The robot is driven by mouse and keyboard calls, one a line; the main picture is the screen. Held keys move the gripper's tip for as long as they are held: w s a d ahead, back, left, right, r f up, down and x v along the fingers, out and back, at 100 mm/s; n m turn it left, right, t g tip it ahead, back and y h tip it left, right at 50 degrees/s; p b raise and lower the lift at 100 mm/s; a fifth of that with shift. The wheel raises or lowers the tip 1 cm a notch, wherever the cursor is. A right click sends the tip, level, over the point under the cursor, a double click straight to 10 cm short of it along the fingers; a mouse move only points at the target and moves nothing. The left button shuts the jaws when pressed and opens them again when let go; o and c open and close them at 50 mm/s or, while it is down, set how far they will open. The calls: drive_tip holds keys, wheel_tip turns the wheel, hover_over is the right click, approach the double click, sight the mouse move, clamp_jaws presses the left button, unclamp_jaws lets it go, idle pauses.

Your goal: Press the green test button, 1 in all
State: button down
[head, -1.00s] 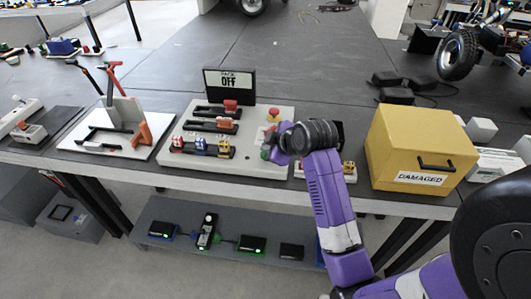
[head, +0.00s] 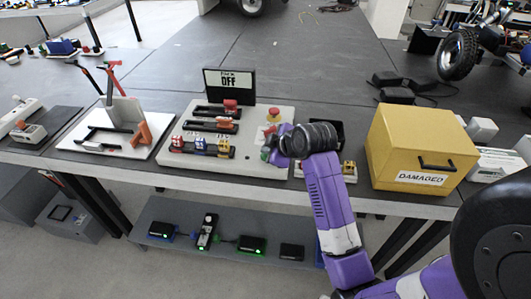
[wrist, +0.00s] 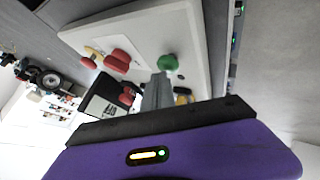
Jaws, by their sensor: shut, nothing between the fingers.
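The green test button (wrist: 168,62) is a round green knob on a pale panel (wrist: 140,28). In the head view the green button (head: 265,154) is a small green patch at the panel's right front edge, mostly covered by my gripper (head: 270,151). In the wrist view my gripper (wrist: 161,82) shows as grey fingers shut together and empty. Their tips end just beside the green button. I cannot tell whether they touch it. The display (head: 229,82) behind the panel reads "PACK OFF".
A red emergency button (head: 273,115) and several sliders (head: 210,110) share the panel. A yellow "DAMAGED" box (head: 420,145) stands to the right. A white fixture (head: 118,130) stands to the left. The grey table (head: 310,60) behind is largely clear.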

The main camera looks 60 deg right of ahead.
idle(0.4)
drive_tip(key=shift+r+p, duration=0.95)
drive_tip(key=shift+p, duration=0.15)
wheel_tip(320, 180, up, 5)
drive_tip(key=p, duration=0.5)
idle(0.6)
